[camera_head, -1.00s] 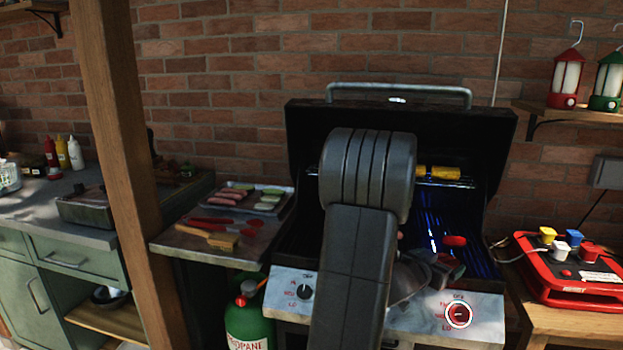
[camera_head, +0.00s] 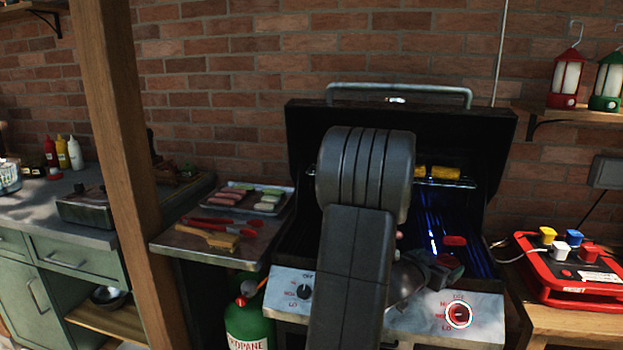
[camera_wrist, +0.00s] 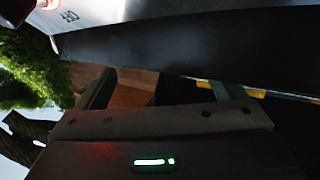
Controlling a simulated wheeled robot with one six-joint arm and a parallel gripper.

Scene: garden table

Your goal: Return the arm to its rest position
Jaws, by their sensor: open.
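My arm rises in front of the open grill (camera_head: 497,130) in the head view and hides much of its middle. My gripper (camera_head: 455,262) is partly visible low at the front of the grill, just above the control panel and near the right knob (camera_head: 459,314). In the wrist view my gripper (camera_wrist: 165,92) has its two fingers spread wide apart, with nothing between them. The dark grill front and pale control panel (camera_wrist: 95,14) fill the upper part of that view, close to the fingers.
A side shelf (camera_head: 172,247) left of the grill holds a food tray (camera_head: 282,208), red tongs (camera_head: 215,222) and a brush (camera_head: 205,236). A green propane tank (camera_head: 248,325) stands below. A red box (camera_head: 545,285) sits at right. Yellow corn (camera_head: 437,172) lies on the grill's upper rack.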

